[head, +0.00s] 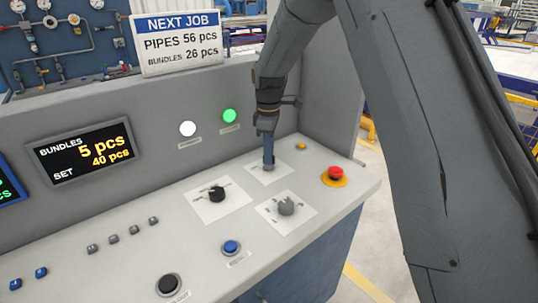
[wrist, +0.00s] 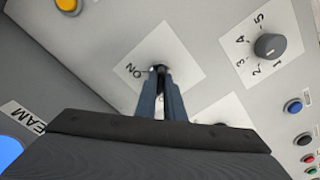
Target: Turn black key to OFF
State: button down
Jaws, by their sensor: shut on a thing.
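The black key (wrist: 159,68) sits in a small lock on a white square plate (wrist: 183,46) with the letters ON beside it; any OFF mark is not visible. In the wrist view my gripper (wrist: 161,80) points down at the plate with its blue-grey fingers shut on the key. The fingers hide most of the key, so its exact angle is hard to tell. In the head view my gripper (head: 268,163) stands upright over the same plate (head: 257,171) near the back of the sloping grey panel, and the key is hidden by the fingertips.
A black knob (head: 217,194) and a grey numbered knob (head: 287,207) are close by on the panel. A red emergency button (head: 336,173) on a yellow base is to the right. A small yellow button (head: 301,147) and a lit green lamp (head: 229,115) are behind.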

jog(key=shift+r+n, duration=0.1)
jog(key=shift+n, duration=0.4)
jog(key=c, duration=1.9)
grip_release()
jog(key=shift+o, duration=0.2)
notch_tip(320, 180, up, 8)
jog(key=shift+f+b, duration=0.1)
jog(key=shift+b, duration=0.95)
